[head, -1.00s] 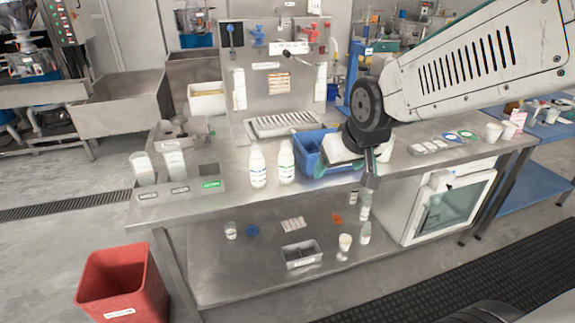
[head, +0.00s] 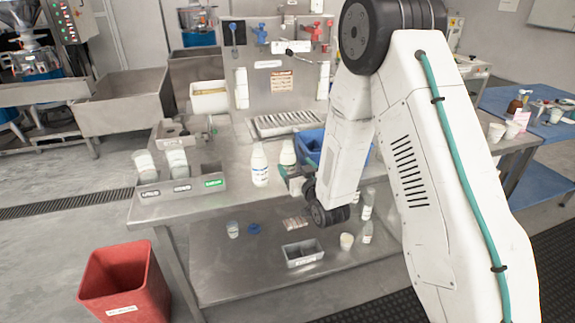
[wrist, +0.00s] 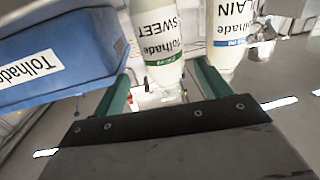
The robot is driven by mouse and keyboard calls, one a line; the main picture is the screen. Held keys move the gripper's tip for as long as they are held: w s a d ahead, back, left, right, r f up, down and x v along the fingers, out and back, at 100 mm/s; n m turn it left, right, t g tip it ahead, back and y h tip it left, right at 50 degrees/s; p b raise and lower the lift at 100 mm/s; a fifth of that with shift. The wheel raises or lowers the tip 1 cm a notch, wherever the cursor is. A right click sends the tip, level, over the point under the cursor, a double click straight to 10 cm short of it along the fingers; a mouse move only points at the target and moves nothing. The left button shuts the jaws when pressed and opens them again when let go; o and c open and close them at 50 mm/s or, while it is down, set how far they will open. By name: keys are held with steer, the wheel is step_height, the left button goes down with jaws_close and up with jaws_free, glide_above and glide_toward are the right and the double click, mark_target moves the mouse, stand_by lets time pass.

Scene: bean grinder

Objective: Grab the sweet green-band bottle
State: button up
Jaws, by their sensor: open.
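The sweet bottle is white, with "SWEET" lettering and a green band (wrist: 160,48). In the head view it is the right one of two white bottles (head: 287,153), on the worktop beside the blue bin.
A plain bottle with a blue band (wrist: 232,35) stands close beside the sweet one; it also shows in the head view (head: 259,164). The blue bin (head: 309,143) is on the other side. A labelled tray (head: 150,193) with two containers is at the left.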

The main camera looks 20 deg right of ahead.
mark_target(285, 155)
steer(key=w, duration=0.5)
steer(key=w+a, duration=0.1)
steer(key=w, duration=0.1)
steer(key=shift+w+a, duration=0.1)
steer(key=shift+w, duration=0.25)
steer(key=c, duration=1)
